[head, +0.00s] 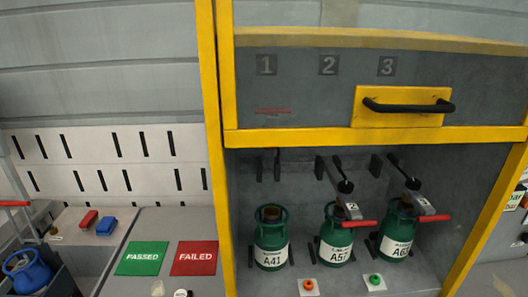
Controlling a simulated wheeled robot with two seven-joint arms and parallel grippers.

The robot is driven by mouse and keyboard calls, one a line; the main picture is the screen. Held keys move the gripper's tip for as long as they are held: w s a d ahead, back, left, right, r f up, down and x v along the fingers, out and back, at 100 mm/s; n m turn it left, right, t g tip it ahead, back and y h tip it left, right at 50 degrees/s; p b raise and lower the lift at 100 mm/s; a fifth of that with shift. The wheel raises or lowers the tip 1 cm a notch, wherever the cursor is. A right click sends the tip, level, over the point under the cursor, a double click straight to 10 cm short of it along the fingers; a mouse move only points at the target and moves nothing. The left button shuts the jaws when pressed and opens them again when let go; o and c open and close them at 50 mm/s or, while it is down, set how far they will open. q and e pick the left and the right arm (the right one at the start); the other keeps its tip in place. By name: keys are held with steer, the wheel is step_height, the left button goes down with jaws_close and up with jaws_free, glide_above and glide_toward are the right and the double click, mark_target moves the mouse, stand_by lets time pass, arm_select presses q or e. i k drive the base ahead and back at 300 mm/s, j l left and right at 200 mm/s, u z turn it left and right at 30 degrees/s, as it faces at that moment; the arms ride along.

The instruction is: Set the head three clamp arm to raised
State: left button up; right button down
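The head three clamp arm (424,203) is at the right of the bay, under the number 3 (387,66). It slopes down over the green cylinder A62 (396,241), with a black knob at its upper end and a red handle (433,218) low across the cylinder's top. The head two clamp arm (351,208) lies in a similar low pose over cylinder A57 (335,243). No arm lies over cylinder A41 (270,247). Neither of my grippers shows in the head view.
A grey panel with a yellow-backed black handle (408,106) and yellow frame (375,137) hangs above the bay. An orange button (308,285) and a green button (375,280) sit in front. Green PASSED (143,258) and red FAILED (194,258) pads lie left; a blue cylinder (27,271) stands far left.

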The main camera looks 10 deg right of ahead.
mark_target(398, 177)
steer(key=z, duration=1.4)
